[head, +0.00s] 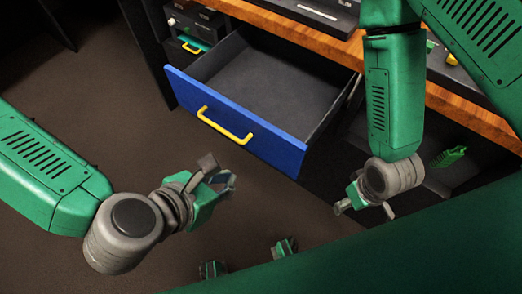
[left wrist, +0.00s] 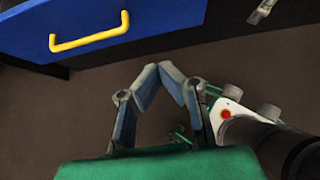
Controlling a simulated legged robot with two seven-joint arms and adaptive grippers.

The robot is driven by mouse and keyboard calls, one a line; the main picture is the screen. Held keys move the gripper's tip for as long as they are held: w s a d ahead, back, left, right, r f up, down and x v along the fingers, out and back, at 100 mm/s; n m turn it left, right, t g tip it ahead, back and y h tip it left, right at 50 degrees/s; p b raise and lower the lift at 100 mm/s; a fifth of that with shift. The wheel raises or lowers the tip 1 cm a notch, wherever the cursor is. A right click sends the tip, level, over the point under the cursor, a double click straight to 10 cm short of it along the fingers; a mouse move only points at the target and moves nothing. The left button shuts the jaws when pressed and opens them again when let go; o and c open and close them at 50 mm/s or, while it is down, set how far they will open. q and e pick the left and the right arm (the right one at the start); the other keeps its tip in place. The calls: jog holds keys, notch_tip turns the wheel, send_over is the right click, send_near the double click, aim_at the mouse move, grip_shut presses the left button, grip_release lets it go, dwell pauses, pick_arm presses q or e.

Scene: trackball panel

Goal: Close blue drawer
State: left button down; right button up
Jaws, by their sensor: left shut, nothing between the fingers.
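The blue drawer (head: 285,150) is pulled out from under the wooden desk, and its grey interior is empty. Its blue front carries a yellow handle (head: 224,124). The drawer front also shows at the top left of the left wrist view (left wrist: 150,22), with the handle (left wrist: 90,42). My left gripper (head: 228,181) is below the drawer front in the head view, apart from it. In the left wrist view its fingertips (left wrist: 170,68) meet with nothing between them. My right gripper (head: 364,206) hangs to the right of the drawer, and its finger opening is unclear.
The wooden desk top (head: 300,40) runs above the drawer, with dark devices on it. A smaller drawer with a yellow handle (head: 191,47) is at the left under the desk. A green object (head: 449,156) lies at the right. Brown floor (head: 120,130) is clear left of the drawer.

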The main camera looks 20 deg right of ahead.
aim_at(267, 150)
pick_arm(q)
jog(key=x, duration=0.4)
jog(key=r+b+x, duration=0.1)
jog(key=x, duration=0.3)
jog(key=d+x, duration=0.1)
jog(key=x, duration=0.3)
jog(key=shift+w+d+r, duration=0.15)
jog(key=shift+w+r, duration=0.05)
jog(key=shift+w, duration=0.2)
jog(key=shift+w+d, duration=0.25)
jog(key=shift+d, duration=0.05)
jog(key=shift+w, duration=0.1)
